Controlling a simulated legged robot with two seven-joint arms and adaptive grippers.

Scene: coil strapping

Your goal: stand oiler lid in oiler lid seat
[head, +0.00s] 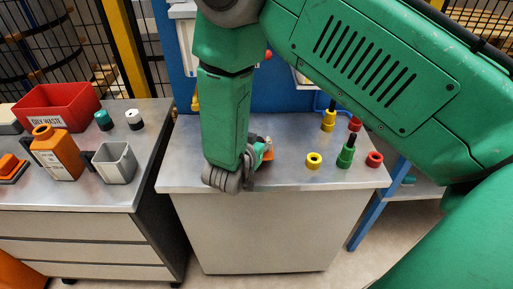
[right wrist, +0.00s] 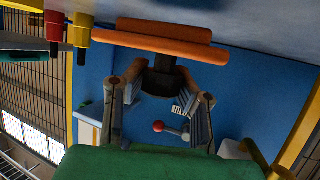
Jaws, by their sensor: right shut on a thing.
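My right gripper (head: 262,149) is low over the middle grey table, mostly hidden behind my wrist in the head view. In the right wrist view the gripper (right wrist: 165,82) is shut on the dark knob of an orange, plate-like piece, which I take as the oiler lid (right wrist: 172,49). A second orange layer (right wrist: 160,30) shows just beyond it, close to the grey tabletop; I cannot tell if it is the seat or if the two touch. A bit of orange (head: 268,154) also shows beside the gripper in the head view. My left gripper is not in view.
Yellow, green and red pieces (head: 346,152) stand right of the gripper on the middle table (head: 295,178). The left bench holds a red bin (head: 58,108), an orange canister (head: 58,155), a grey open box (head: 115,164) and an orange-topped item (head: 10,167). A blue panel stands behind.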

